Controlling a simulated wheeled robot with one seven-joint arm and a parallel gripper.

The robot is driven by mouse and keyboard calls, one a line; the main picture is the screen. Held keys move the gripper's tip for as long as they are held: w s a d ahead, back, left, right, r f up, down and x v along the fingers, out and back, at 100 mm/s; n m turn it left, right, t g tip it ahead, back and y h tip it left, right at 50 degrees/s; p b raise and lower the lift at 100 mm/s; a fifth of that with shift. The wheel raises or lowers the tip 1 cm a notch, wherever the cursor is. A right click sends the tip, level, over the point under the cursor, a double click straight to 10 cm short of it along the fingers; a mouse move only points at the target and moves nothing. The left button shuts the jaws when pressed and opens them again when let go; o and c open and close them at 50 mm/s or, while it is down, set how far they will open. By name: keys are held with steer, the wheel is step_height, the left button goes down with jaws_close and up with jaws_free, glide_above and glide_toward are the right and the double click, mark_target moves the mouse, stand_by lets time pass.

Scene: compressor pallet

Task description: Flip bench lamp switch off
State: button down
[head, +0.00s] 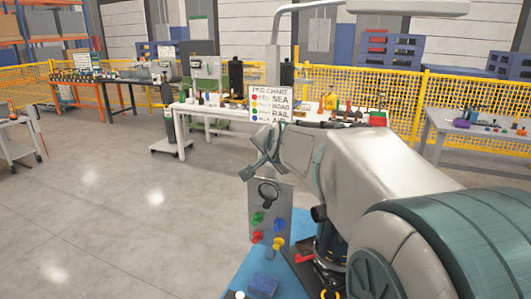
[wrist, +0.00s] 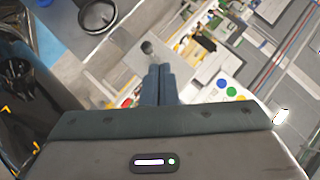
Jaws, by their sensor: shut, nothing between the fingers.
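A pale grey lamp post (head: 274,65) rises behind the peg chart in the head view, and its long lamp head (head: 407,7) reaches right along the top edge. I cannot make out a switch on it. In the wrist view my gripper's two fingers (wrist: 159,72) lie together, shut and empty. Just beyond their tips is a grey plate with a dark round spot (wrist: 147,47); I cannot tell what it is, or whether the fingers touch it.
The peg chart (head: 270,104) has coloured dots. A white bench (head: 205,110) lies behind. Open floor (head: 120,200) is at left.

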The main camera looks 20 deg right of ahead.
steer(key=s+r+b, duration=0.1)
steer(key=s+r, duration=0.2)
steer(key=s, duration=0.9)
steer(key=shift+s+a+b, duration=0.3)
steer(key=shift+s+a, duration=0.1)
steer(key=s+a+f+n+g+p, duration=0.2)
steer(key=s+a+f+n+g, duration=0.1)
steer(key=s+f, duration=0.5)
steer(key=s+a+f+n+g+y+p, duration=0.1)
steer(key=s+a+f+n+g+p, duration=0.2)
steer(key=s+f+n+g, duration=0.3)
step_height(320, 180, down, 4)
steer(key=s+a+n, duration=0.1)
steer(key=s+n, duration=0.1)
steer(key=shift+r+n, duration=0.15)
steer(key=shift+n, duration=0.15)
steer(key=shift+a, duration=0.1)
